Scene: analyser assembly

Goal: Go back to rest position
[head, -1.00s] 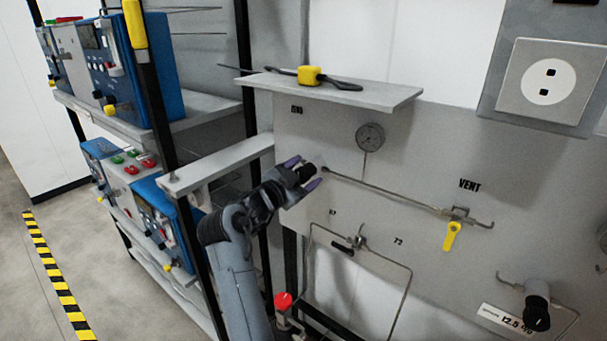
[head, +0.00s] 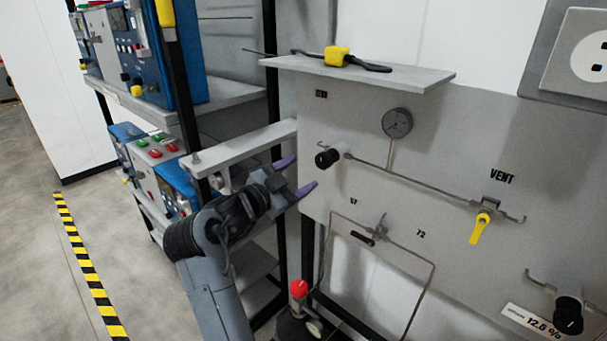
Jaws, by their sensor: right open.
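My right gripper (head: 301,176) is in the middle of the head view, its two purple-tipped fingers spread apart with nothing between them. It is to the left of the black knob (head: 327,158) on the grey panel (head: 462,150), apart from it. My right arm comes up from the bottom of the view. My left gripper is not in view.
The panel carries a gauge (head: 397,123), a yellow vent handle (head: 481,228) and thin pipes. A shelf (head: 420,77) juts out above. A grey bracket (head: 243,142) and a rack with blue instruments stand left. A red-topped valve (head: 298,289) sits below. Floor at left is clear.

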